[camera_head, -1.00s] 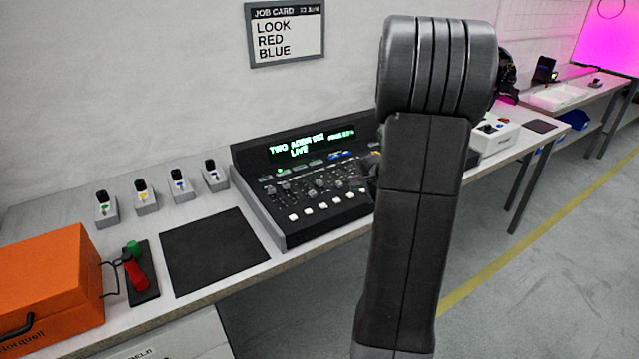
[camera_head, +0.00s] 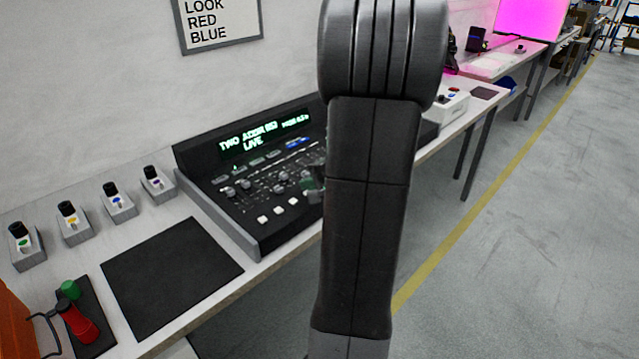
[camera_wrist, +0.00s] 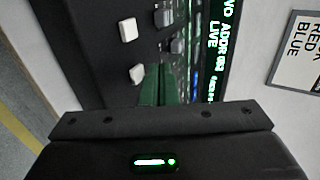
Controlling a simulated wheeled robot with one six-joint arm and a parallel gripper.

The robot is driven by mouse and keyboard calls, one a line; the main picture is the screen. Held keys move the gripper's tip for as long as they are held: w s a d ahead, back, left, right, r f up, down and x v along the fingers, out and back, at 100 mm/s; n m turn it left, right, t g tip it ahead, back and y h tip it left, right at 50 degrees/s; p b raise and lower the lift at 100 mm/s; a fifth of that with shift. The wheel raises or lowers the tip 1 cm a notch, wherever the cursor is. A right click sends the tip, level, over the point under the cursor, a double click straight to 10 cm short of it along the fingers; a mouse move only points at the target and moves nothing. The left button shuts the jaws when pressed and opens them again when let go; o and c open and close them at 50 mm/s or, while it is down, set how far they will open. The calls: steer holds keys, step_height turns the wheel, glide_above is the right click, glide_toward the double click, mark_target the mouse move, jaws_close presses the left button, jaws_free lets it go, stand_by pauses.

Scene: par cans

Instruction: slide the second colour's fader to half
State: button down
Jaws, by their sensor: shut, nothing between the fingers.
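The lighting console (camera_head: 250,185) stands on the bench, with a lit green screen (camera_head: 265,135) reading "TWO ADDR" and "LIVE", and faders, knobs and white buttons below. The job card (camera_head: 215,25) on the wall reads LOOK, RED, BLUE. My gripper (camera_head: 314,180) is over the right part of the console panel, partly hidden behind my arm. In the wrist view its green fingers (camera_wrist: 160,84) are together with nothing between them, close over the panel among knobs and white buttons (camera_wrist: 128,30). I cannot tell whether they touch a fader, nor which fader is blue's.
Several small blocks with coloured marks (camera_head: 118,200) stand left of the console. A white box (camera_head: 450,105) stands further right. Open floor (camera_head: 520,230) lies right of the bench.

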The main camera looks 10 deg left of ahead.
mark_target(286, 177)
steer(key=w+a, duration=0.1)
steer(key=a, duration=0.1)
steer(key=w+a+f, duration=0.1)
steer(key=w+a, duration=0.1)
steer(key=shift+w+a+p, duration=0.3)
steer(key=shift+p, duration=0.1)
steer(key=shift+w+a+f+b, duration=0.2)
steer(key=shift+a+b, duration=0.1)
steer(key=shift+b, duration=0.35)
steer(key=shift+w+a+r, duration=0.15)
steer(key=shift+r, duration=0.05)
